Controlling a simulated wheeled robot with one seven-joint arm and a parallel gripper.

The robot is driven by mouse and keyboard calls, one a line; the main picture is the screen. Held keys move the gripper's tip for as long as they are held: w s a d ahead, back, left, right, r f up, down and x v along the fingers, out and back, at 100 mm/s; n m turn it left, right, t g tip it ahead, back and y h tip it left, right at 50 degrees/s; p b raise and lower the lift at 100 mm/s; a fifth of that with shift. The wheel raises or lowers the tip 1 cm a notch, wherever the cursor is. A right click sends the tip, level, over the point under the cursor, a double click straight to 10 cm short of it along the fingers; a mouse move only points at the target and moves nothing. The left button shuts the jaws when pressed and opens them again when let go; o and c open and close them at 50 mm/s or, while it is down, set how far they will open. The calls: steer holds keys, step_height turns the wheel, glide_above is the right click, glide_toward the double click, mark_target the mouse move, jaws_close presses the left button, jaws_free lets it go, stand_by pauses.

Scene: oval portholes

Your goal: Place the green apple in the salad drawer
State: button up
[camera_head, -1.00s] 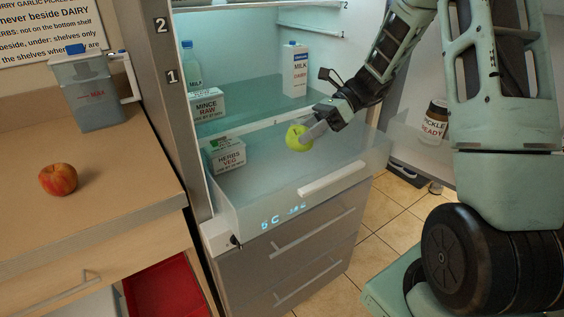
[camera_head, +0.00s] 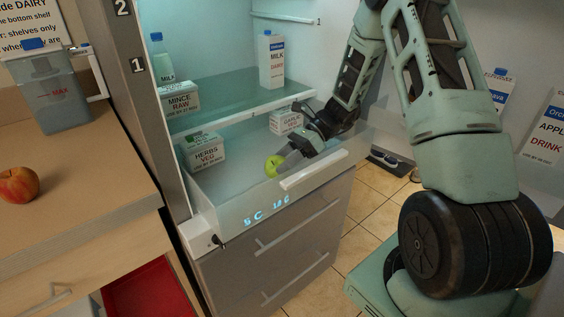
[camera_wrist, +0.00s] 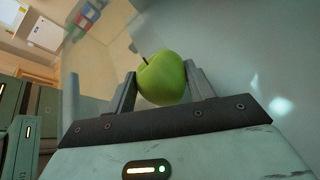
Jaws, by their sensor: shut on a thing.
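The green apple (camera_head: 273,165) is held between the two fingers of my gripper (camera_head: 284,160), over the front part of the salad drawer (camera_head: 232,205). In the wrist view the apple (camera_wrist: 162,79) sits between both fingertips, stem showing. The drawer is the clear, pulled-out one at the fridge bottom, with a pale handle (camera_head: 313,171). A herbs box (camera_head: 204,151) and a garlic box (camera_head: 286,121) stand in its rear part. I cannot tell whether the apple is below the drawer's rim or touches its floor.
A red apple (camera_head: 18,185) and a jug (camera_head: 55,90) stand on the left counter. The drawer's middle looks clear.

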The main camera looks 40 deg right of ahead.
steer(key=shift+f, duration=0.15)
steer(key=o, duration=1)
steer(key=shift+o, duration=0.2)
steer(key=shift+d+r, duration=0.2)
steer(key=shift+r, duration=0.05)
steer(key=v, duration=0.7)
